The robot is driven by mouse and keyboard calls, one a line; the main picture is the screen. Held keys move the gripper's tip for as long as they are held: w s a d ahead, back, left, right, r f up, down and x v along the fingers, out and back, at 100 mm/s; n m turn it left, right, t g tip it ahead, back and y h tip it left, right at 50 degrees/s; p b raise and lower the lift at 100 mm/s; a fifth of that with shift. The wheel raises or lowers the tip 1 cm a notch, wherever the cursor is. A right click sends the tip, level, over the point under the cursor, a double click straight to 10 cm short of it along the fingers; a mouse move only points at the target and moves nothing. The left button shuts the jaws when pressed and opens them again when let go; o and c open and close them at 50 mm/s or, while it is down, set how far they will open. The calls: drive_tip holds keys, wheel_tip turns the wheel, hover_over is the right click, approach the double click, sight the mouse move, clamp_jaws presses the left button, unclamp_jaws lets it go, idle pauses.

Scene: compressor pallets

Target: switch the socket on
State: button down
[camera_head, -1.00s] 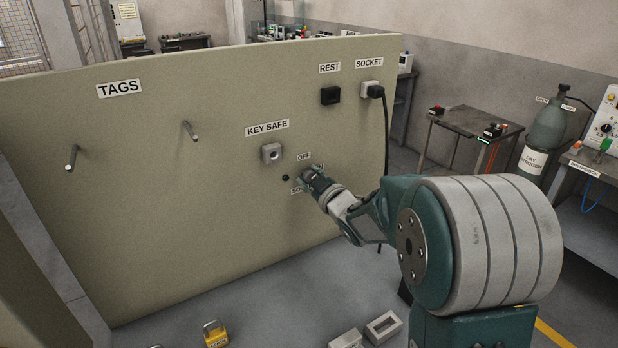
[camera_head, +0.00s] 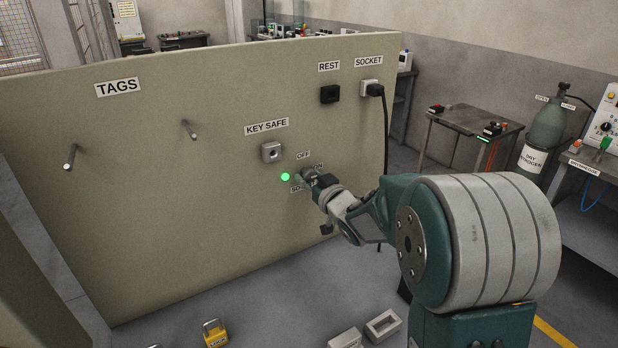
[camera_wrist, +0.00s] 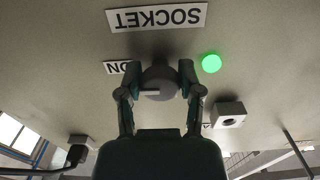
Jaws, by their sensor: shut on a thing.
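The round grey socket switch knob (camera_wrist: 159,84) is in the wrist view, between the two fingers of my gripper (camera_wrist: 158,72), which is shut on it. A white pointer mark on the knob faces the ON label (camera_wrist: 120,67). In the head view my gripper (camera_head: 306,177) is at the panel and hides most of the knob. The round lamp (camera_head: 285,177) left of it glows green, and it also glows in the wrist view (camera_wrist: 211,63). The OFF label (camera_head: 303,155) sits above the knob. The SOCKET label (camera_wrist: 157,17) by the knob appears upside down in the wrist view.
The key safe (camera_head: 271,152) is up and left of my gripper. A black plug with a hanging cable sits in the wall socket (camera_head: 370,88), right of the black rest block (camera_head: 330,94). Two pegs stick out at left. A yellow padlock (camera_head: 215,333) lies low in front.

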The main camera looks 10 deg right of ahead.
drive_tip(key=shift+r, duration=0.1)
drive_tip(key=shift+c, duration=1.2)
unclamp_jaws()
drive_tip(key=v, duration=1.1)
drive_tip(key=shift+s, duration=0.35)
drive_tip(key=shift+d, duration=0.1)
